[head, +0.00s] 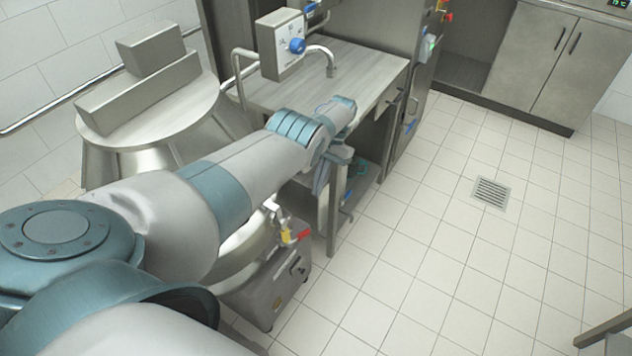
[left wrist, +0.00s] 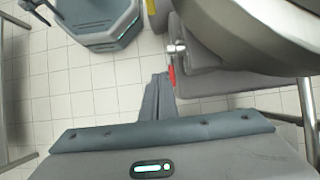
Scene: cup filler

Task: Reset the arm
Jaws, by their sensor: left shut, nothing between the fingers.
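My left arm reaches in from the left in the head view, across the front of the steel machines. Its gripper (head: 319,188) points down beside the steel table's front leg and is partly hidden by the wrist. In the left wrist view the two dark fingers (left wrist: 158,82) are together, with nothing between them. They are over the tiled floor, beside a steel machine with a red part. My right gripper is in neither view.
A steel table (head: 365,68) with a spout and a blue-knobbed control box (head: 281,44) stands behind the arm. A large lidded steel vessel (head: 150,105) is at the left. The tiled floor at right is clear around a drain (head: 491,192). Steel cabinets (head: 540,60) stand at the back.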

